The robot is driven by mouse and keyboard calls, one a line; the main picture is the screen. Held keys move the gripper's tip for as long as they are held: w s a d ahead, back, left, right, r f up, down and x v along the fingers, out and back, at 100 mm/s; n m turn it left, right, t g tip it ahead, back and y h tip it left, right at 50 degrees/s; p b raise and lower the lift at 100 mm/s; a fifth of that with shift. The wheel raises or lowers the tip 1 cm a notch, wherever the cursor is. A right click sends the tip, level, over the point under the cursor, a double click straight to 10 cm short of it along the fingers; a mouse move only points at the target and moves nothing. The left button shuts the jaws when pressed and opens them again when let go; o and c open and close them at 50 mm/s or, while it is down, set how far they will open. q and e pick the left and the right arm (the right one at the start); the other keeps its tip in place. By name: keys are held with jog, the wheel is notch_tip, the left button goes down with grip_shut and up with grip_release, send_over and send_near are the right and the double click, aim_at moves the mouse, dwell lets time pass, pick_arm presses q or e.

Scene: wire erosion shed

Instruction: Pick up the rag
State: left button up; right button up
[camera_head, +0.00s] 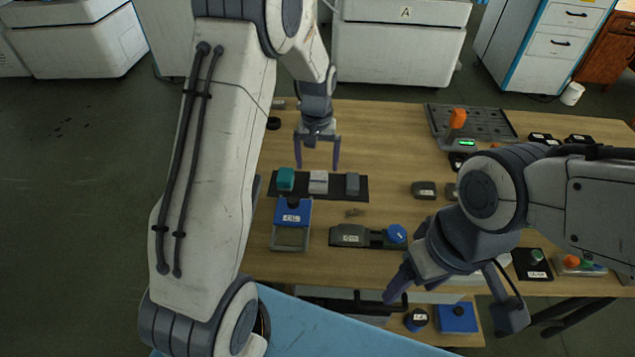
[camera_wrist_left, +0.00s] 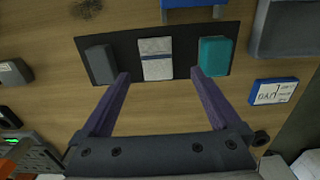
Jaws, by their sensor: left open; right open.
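A pale folded cloth with a dark stripe, which looks like the rag (camera_head: 318,182), lies in the middle of a dark mat (camera_head: 335,193). It also shows in the left wrist view (camera_wrist_left: 155,58), between a grey block (camera_wrist_left: 100,64) and a teal block (camera_wrist_left: 215,56). My left gripper (camera_head: 317,164) is open and empty. Its fingers point toward the mat, one on each side of the cloth in the left wrist view, and I see no contact. My right gripper (camera_head: 452,305) is open and empty over the table's front edge.
A blue-and-grey holder (camera_head: 291,236) stands just in front of the mat. A grey tray (camera_head: 490,122) is at the back right. The wooden table (camera_head: 385,150) is clear right of my left gripper.

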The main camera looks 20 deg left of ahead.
aim_at(319, 179)
pick_arm(q)
jog(key=f, duration=0.5)
jog(key=shift+s+d+f, duration=0.1)
jog(key=shift+d+f, duration=0.2)
jog(key=c, duration=1.4)
jog(key=shift+c, duration=0.2)
jog(key=shift+r, duration=0.1)
jog(key=shift+r, duration=0.55)
notch_tip(319, 179, up, 3)
jog(key=shift+f, duration=0.1)
jog(key=w+d+r, duration=0.2)
jog(key=d+r, duration=0.5)
jog(key=d, duration=0.4)
jog(key=shift+w+d, duration=0.2)
jog(key=shift+w, duration=0.15)
